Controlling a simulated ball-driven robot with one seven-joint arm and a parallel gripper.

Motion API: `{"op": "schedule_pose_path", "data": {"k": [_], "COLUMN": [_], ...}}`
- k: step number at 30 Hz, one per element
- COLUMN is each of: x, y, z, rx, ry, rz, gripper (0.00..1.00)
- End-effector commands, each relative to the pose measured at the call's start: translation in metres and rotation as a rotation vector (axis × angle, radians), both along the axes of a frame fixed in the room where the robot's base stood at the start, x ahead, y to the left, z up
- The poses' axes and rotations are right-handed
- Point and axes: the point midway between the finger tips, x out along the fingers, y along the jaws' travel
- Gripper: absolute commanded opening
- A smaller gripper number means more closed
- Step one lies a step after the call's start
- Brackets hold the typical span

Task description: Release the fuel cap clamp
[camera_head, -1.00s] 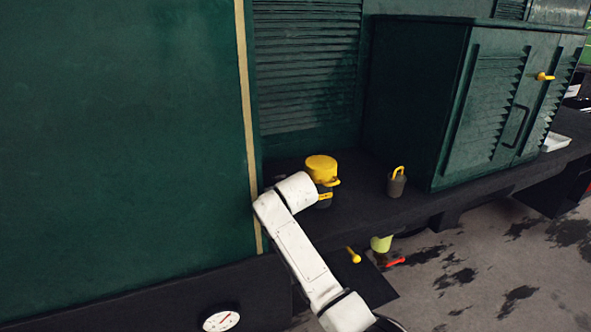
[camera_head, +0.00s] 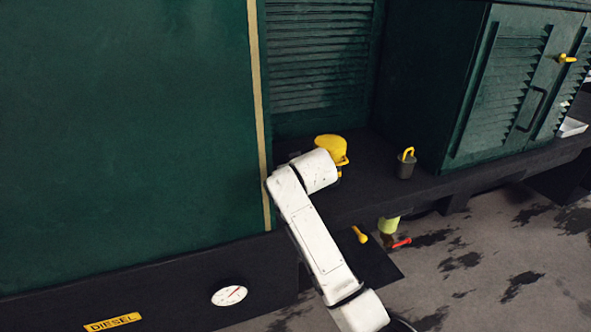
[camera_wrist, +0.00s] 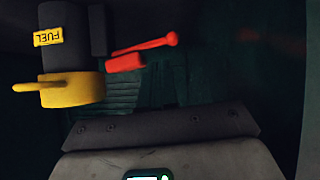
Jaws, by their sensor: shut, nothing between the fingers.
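The yellow fuel cap (camera_head: 328,147) stands on the dark ledge, partly hidden behind my white arm. In the wrist view the cap (camera_wrist: 75,90) sits on a dark filler neck (camera_wrist: 68,55) with a yellow FUEL label (camera_wrist: 48,37). A red clamp lever (camera_wrist: 147,45) lies beside the neck, on its right, its round knob end pointing right. My gripper (camera_wrist: 160,130) shows as a grey body with a dark bolted plate along the bottom of the wrist view. It is shut and empty, apart from the lever. Its fingertips are not clearly visible, and my arm hides it in the head view.
A dark can with a yellow hook (camera_head: 406,166) stands on the ledge to the right, before a green louvred cabinet (camera_head: 505,85). A green wall (camera_head: 125,130) fills the left.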

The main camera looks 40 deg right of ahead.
Motion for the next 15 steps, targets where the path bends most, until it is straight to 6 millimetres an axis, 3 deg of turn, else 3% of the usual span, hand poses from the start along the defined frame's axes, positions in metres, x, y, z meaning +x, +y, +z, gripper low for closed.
{"op": "schedule_pose_path", "data": {"k": [6, 15], "x": [-0.026, -0.042], "y": [0.01, 0.015], "z": [0.019, 0.03], "rx": [0.0, -0.001], "ry": [-0.003, -0.001], "rz": [0.002, 0.001], "gripper": [0.0, 0.0]}}
